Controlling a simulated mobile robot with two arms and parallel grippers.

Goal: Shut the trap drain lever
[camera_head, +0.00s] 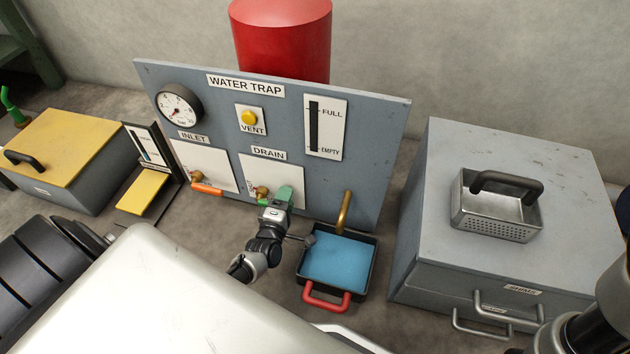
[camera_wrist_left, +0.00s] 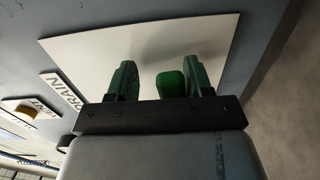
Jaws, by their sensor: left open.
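The drain valve has a brass body (camera_head: 261,190) on the white plate under the DRAIN label of the water trap panel (camera_head: 375,130). Its green lever (camera_head: 262,202) is mostly hidden behind my left gripper in the head view. In the left wrist view the rounded end of the green lever (camera_wrist_left: 171,84) shows between my fingers. My left gripper (camera_head: 282,194) is at the drain plate, open, with a green finger on each side of the lever; it also shows in the left wrist view (camera_wrist_left: 160,80). A gap shows on the left of the lever; contact on the right is unclear.
An orange inlet lever (camera_head: 207,189) sits to the left. A brass spout (camera_head: 344,212) stands over a black tray (camera_head: 371,262) holding blue liquid, with a red handle (camera_head: 327,298), close right of my left wrist. A grey cabinet (camera_head: 420,220) stands at the right.

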